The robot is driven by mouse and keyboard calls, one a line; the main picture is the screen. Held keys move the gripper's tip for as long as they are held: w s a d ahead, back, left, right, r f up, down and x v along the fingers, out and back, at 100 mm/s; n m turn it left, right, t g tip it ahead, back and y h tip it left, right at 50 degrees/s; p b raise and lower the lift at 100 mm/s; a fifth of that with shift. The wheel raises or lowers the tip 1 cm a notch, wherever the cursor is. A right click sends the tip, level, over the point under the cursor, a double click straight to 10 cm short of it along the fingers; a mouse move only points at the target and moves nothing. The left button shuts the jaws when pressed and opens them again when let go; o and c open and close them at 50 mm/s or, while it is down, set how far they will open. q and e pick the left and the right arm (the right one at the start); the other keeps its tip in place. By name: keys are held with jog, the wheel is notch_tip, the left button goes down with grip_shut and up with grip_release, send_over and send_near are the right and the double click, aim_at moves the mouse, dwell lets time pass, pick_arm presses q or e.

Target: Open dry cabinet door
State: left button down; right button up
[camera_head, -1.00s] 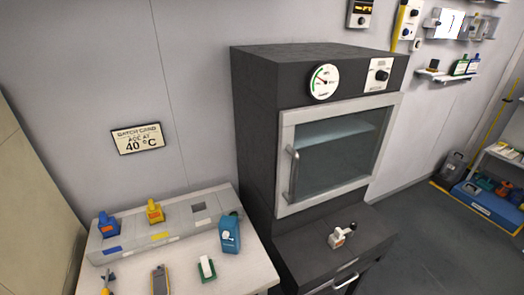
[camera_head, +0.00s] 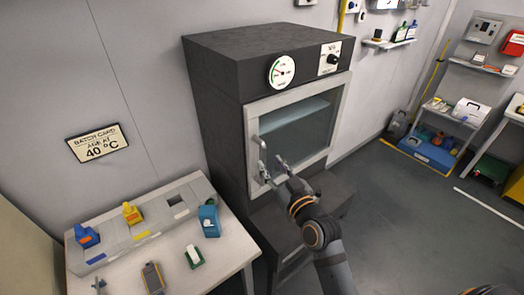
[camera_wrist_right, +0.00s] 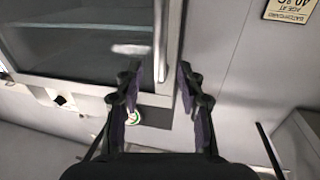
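The dark grey dry cabinet (camera_head: 222,100) stands against the wall, its light-framed glass door (camera_head: 302,130) shut. A vertical bar handle (camera_head: 260,151) runs along the door's left side. My right gripper (camera_head: 271,166) is in front of the handle's lower part, its fingers apart. In the right wrist view the open fingers (camera_wrist_right: 159,88) point at the door, and the handle (camera_wrist_right: 163,45) shows between the fingertips, with no clear grip on it. My right arm hides part of the ledge below the door. My left gripper is not in view.
A table (camera_head: 228,262) with a blue bottle (camera_head: 209,220), a yellow bottle (camera_head: 132,213) and small devices stands left of the cabinet. A gauge (camera_head: 281,72) and a knob panel (camera_head: 329,58) sit above the door. Open floor (camera_head: 400,215) lies to the right.

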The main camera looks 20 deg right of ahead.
aim_at(265, 157)
jog(key=w, duration=0.1)
jog(key=w+p, duration=0.1)
jog(key=w, duration=0.3)
jog(key=shift+a+r, duration=0.1)
jog(key=shift+a, duration=0.3)
jog(key=shift+w+p, duration=0.3)
jog(key=shift+w, duration=0.05)
jog(key=shift+c, duration=0.3)
grip_shut()
